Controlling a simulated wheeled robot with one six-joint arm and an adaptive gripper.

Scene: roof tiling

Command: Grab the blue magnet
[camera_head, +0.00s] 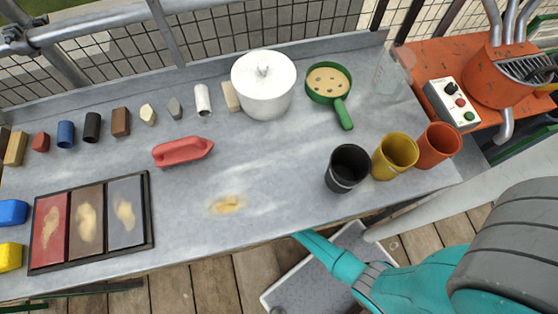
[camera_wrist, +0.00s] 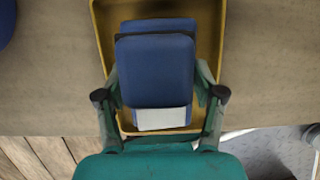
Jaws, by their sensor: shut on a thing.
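In the wrist view my gripper (camera_wrist: 161,100) is shut on a blue block-like piece with a pale lower end, which looks like the blue magnet (camera_wrist: 155,72). One finger sits on each side of it. A yellow tray-like thing (camera_wrist: 102,22) is behind and around it; I cannot tell whether they touch. In the head view my gripper is not visible, only part of my teal arm at lower right. A blue piece (camera_head: 12,212) shows at the left edge there; I cannot tell whether it is the same one.
The grey bench (camera_head: 270,190) carries a dark three-panel frame (camera_head: 149,215), a red boat-like piece (camera_head: 182,150), a white pot (camera_head: 263,88), a green pan (camera_head: 328,85) and cups, including a black one (camera_head: 347,168). Several small blocks line the back. The bench's middle is mostly clear.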

